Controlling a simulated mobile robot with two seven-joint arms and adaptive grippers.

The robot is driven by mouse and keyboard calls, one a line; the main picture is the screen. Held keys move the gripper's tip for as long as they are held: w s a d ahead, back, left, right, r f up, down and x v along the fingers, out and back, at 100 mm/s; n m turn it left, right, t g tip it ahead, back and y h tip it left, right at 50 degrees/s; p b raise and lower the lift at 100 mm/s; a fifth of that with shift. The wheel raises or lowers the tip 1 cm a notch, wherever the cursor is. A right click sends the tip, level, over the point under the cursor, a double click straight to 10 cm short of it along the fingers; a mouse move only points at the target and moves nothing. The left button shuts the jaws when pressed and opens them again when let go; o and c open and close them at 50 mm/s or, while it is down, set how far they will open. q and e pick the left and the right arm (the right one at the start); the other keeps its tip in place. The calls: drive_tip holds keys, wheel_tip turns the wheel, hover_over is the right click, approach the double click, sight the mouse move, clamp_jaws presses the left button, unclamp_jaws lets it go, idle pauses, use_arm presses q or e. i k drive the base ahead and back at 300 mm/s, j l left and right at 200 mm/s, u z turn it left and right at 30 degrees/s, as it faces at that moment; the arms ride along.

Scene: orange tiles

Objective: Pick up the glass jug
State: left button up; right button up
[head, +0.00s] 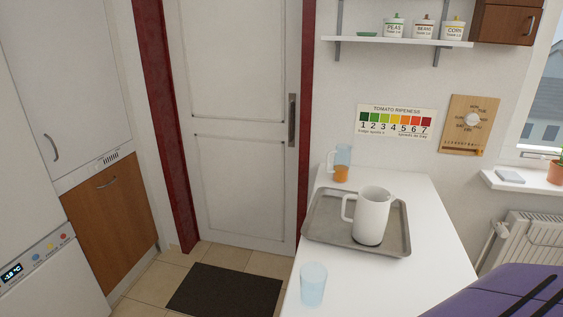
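A see-through jug (343,156), bluish above and orange at its lower part, stands upright at the far left end of the white counter. Its handle faces left. Neither of my grippers shows in the head view.
A light blue cup (313,285) stands near the front left of the counter (428,235). A purple object (500,296) with dark stripes covers the lower right. A dark mat (225,290) lies before the closed door (243,185). Wall shelf (397,41) holds several canisters.

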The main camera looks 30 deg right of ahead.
sight(342, 161)
drive_tip(key=i+j+u, duration=0.35)
drive_tip(key=i, duration=0.35)
drive_tip(key=i+j+u, duration=0.2)
drive_tip(key=i+z, duration=0.2)
drive_tip(key=z, duration=0.2)
drive_tip(key=i+z, duration=0.25)
drive_tip(key=z, duration=0.15)
drive_tip(key=i+j+z, duration=0.15)
drive_tip(key=z, duration=0.2)
drive_tip(key=i+j+z, duration=0.2)
drive_tip(key=z, duration=0.2)
drive_tip(key=i+z, duration=0.15)
drive_tip(key=z, duration=0.25)
drive_tip(key=i+z, duration=0.15)
drive_tip(key=z, duration=0.2)
drive_tip(key=i+j+z, duration=0.1)
drive_tip(key=z, duration=0.3)
drive_tip(key=i+j+z, duration=0.15)
drive_tip(key=z, duration=0.25)
drive_tip(key=i+j+z, duration=0.15)
drive_tip(key=z, duration=0.25)
drive_tip(key=i+j+z, duration=0.1)
drive_tip(key=j+z, duration=0.3)
drive_tip(key=i+j+z, duration=0.1)
drive_tip(key=z, duration=0.25)
drive_tip(key=j, duration=0.1)
